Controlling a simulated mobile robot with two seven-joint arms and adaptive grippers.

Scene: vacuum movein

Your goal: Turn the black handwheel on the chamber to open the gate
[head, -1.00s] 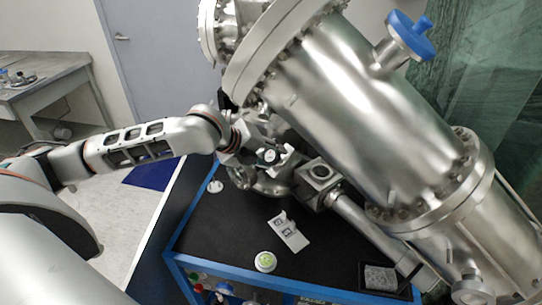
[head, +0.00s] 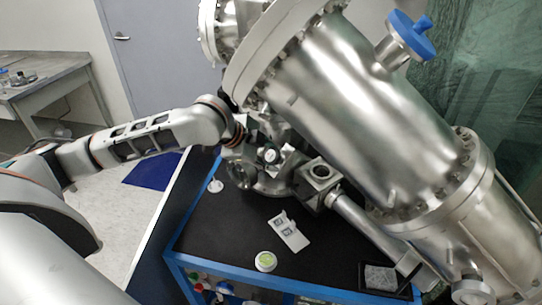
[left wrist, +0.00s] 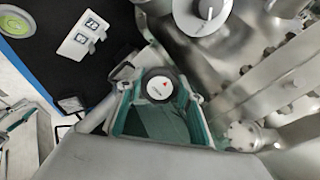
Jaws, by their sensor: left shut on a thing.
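The black handwheel (head: 271,156) is a small dark ring with a pale round cap, on the metal fittings beneath the steel chamber (head: 365,110). In the left wrist view the handwheel (left wrist: 159,84) shows its cap with a small red mark. My left gripper (head: 266,148) reaches in from the left and is shut on the handwheel. In the left wrist view its teal-lined fingers (left wrist: 160,105) stand on both sides of the rim. The gate itself is not visible. My right gripper is not in view.
The chamber and its flanges crowd the space above and right of the gripper. A white plate with two small displays (head: 288,231), a green-and-white disc (head: 265,261) and a black tray (head: 384,289) rest on the blue-edged black bench (head: 225,245). A grey table (head: 50,80) stands far left.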

